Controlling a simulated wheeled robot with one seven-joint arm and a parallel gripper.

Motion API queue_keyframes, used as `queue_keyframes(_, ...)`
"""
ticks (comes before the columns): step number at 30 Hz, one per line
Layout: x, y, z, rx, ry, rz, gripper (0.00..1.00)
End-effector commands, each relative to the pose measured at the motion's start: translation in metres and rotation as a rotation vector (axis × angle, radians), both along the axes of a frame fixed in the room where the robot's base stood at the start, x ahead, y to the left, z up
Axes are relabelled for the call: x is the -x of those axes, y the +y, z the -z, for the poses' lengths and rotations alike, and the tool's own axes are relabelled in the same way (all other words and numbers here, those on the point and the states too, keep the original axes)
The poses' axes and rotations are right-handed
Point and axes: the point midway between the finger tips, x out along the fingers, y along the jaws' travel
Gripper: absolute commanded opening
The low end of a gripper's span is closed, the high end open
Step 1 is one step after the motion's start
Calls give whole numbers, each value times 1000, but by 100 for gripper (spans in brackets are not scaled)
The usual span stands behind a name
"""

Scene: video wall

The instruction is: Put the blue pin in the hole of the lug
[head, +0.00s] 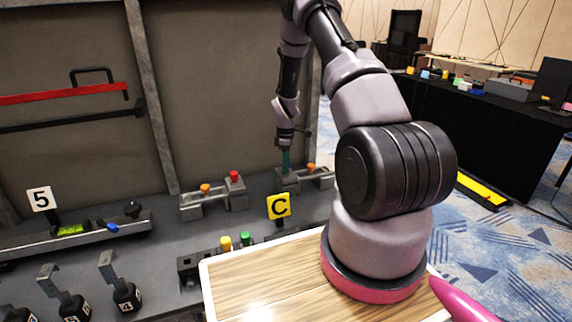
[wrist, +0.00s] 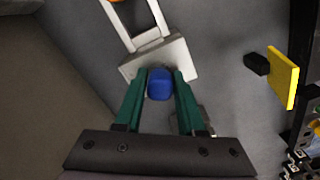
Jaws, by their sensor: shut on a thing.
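My gripper (head: 286,168) points down over the right grey lug (head: 288,183) on the grey bench in the head view. In the wrist view its two green fingers (wrist: 160,76) are shut on the blue pin (wrist: 159,86), whose rounded blue top shows between the fingertips. The lug's pale block (wrist: 172,54) lies right beyond the fingertips, with a frame-like part leading away from it. The hole is hidden, and I cannot tell whether the pin's lower end is in it or above it. The pin cannot be made out in the head view.
A second grey fixture (head: 212,200) with an orange and a red piece stands to the left. A yellow "C" sign (head: 279,206) stands in front, also in the wrist view (wrist: 284,78). A rack with yellow and green pegs (head: 235,241) and a wooden-topped tray (head: 255,280) are nearer.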

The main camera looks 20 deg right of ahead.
Motion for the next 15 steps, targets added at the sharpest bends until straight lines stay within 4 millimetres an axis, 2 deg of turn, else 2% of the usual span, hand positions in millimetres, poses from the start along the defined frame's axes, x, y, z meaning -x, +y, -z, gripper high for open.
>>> queue_keyframes(5,0,0,0,1,-1,0,0)
queue_keyframes(6,0,0,0,0,0,0,50)
queue_keyframes(8,0,0,0,0,0,0,73)
queue_keyframes(15,0,0,0,0,0,0,73)
